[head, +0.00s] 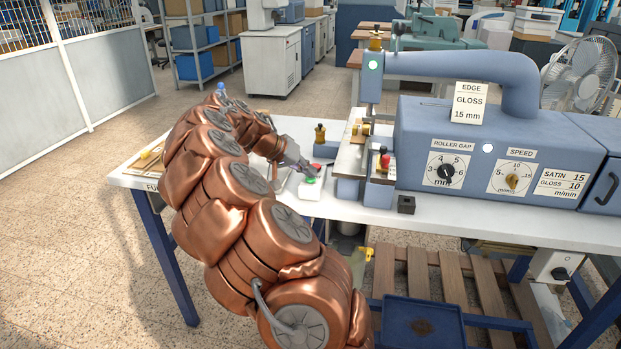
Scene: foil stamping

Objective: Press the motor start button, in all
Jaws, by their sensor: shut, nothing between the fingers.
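A small white switch box (312,192) sits on the white table, left of the blue machine. It has a green button (310,181) on its near part and a red button (316,166) behind it. No legible label shows which is the motor start button. My gripper (306,170) is shut and empty at the end of my copper-coloured arm, with its tips right beside the buttons. I cannot tell whether the tips touch either button.
The blue stamping machine (420,145) has a roller gap dial (445,172) and a speed dial (512,182). A brass-coloured knobbed part (320,134) stands behind the switch box. A small black block (406,205) lies near the table's front edge. Bare table (345,207) lies right of the box.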

